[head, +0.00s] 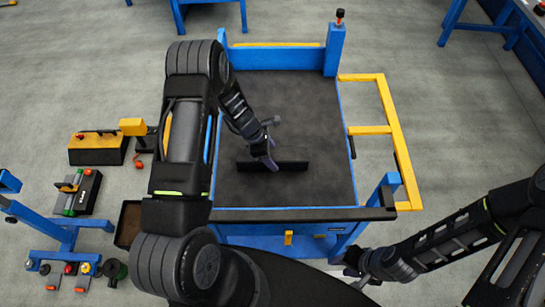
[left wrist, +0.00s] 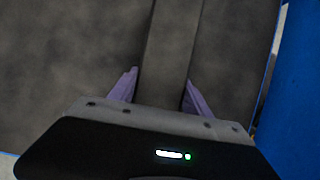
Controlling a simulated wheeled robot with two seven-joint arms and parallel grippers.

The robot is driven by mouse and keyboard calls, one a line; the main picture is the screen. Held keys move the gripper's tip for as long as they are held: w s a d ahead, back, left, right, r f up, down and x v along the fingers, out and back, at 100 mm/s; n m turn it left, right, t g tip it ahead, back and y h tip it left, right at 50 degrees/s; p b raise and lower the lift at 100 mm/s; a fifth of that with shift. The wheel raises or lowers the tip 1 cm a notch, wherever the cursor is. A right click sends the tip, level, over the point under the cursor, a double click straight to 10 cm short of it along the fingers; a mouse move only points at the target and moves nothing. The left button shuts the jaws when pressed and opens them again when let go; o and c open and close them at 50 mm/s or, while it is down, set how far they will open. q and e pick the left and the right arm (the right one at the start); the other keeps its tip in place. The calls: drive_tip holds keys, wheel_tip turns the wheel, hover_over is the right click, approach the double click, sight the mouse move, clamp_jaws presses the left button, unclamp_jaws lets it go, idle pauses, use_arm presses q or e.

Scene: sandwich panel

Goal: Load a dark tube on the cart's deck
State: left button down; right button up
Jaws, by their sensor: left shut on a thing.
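The cart (head: 340,130) has a blue frame and a dark grey deck (head: 310,110). A dark tube (head: 290,166) lies level across the middle of the deck in the head view, on it or just above it; I cannot tell which. My left gripper (head: 268,160) is shut on the tube near its middle. In the left wrist view the tube (left wrist: 170,50) runs up between the two purple fingers (left wrist: 160,92), with the deck (left wrist: 70,60) behind it. My right gripper (head: 355,268) is low at the cart's front right corner, away from the tube; its fingers are too small to read.
A yellow handle rail (head: 400,140) sticks out on the cart's right side. Blue posts (head: 334,50) stand at its corners. A yellow and black device (head: 98,148) and other tools are on the left. The deck around the tube is clear.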

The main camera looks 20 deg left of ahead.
use_arm(q)
drive_tip(key=shift+w+f, duration=0.1)
drive_tip(key=shift+f, duration=0.4)
drive_tip(key=shift+f, duration=0.2)
drive_tip(key=shift+c, duration=2.4)
unclamp_jaws()
drive_tip(key=shift+r, duration=0.15)
drive_tip(key=shift+r, duration=0.15)
drive_tip(key=b+v, duration=0.1)
drive_tip(key=v, duration=1)
drive_tip(key=shift+a+r, duration=0.2)
drive_tip(key=shift+r, duration=0.15)
